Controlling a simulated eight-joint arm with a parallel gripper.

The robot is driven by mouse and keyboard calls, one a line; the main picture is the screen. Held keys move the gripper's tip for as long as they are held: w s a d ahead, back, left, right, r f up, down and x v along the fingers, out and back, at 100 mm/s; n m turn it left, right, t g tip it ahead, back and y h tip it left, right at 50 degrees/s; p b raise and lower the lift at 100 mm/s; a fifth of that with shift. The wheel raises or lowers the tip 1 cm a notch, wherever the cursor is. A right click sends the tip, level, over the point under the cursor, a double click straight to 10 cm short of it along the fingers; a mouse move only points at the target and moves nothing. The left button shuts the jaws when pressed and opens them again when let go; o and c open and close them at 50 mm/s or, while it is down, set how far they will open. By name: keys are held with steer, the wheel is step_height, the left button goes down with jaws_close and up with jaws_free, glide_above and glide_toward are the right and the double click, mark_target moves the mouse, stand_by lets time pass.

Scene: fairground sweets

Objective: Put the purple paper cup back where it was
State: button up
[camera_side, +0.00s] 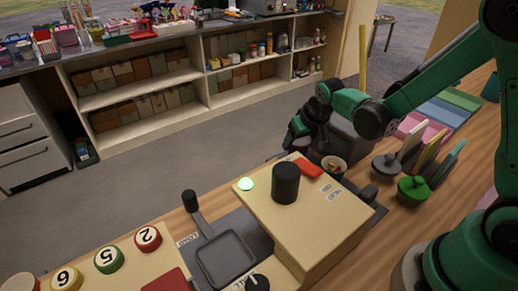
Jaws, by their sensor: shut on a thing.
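My gripper (299,144) is at the upper middle, pointing down beyond the far edge of a cream box. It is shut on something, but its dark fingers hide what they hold. I cannot make out a clearly purple paper cup. A small cup with a pale rim and colourful contents (333,165) stands just right of and below my gripper, beside the cream box. I cannot tell its outer colour, or whether it touches the gripper.
A grey tray (226,258) lies in front. Numbered buttons (108,259) are front left.

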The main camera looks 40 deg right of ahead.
steer(key=shift+f, duration=0.1)
steer(key=o, duration=1.1)
steer(key=d+v, duration=0.1)
steer(key=v, duration=1.1)
steer(key=s+a, duration=0.1)
steer(key=s, duration=0.1)
steer(key=s+a+n+t, duration=0.1)
steer(key=s+a, duration=0.1)
steer(key=s+a+n+t+y, duration=0.1)
steer(key=s, duration=0.1)
steer(key=shift+s+a, duration=0.15)
steer(key=shift+a, duration=0.2)
